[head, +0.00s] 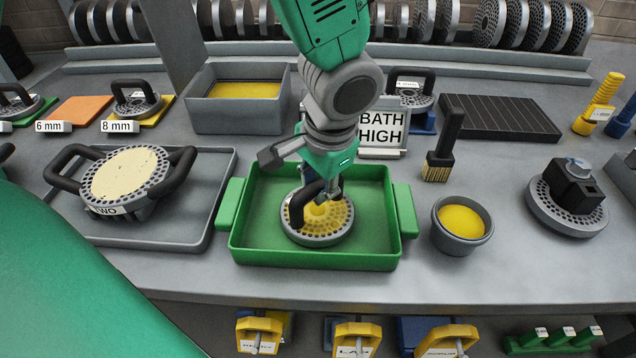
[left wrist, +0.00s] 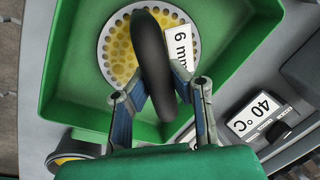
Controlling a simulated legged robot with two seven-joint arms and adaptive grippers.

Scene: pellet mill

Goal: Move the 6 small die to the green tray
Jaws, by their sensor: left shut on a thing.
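The 6 mm small die (head: 318,222) is a round perforated disc with a yellow middle and a black handle. It is inside the green tray (head: 250,250), near its middle. My left gripper (head: 322,196) reaches down from above and is shut on the black handle. In the left wrist view the gripper's fingers (left wrist: 160,100) are on both sides of the handle, and a "6 mm" label (left wrist: 178,45) shows on the die (left wrist: 118,48). I cannot tell whether the die rests fully on the tray floor. My right gripper is not in view.
A grey tray (head: 215,190) with a large two-handled die (head: 125,180) stands left of the green tray. A bowl of yellow material (head: 462,224), a brush (head: 445,145) and a "BATH HIGH" sign (head: 382,128) are close by. An 8 mm die (head: 136,100) sits at the back left.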

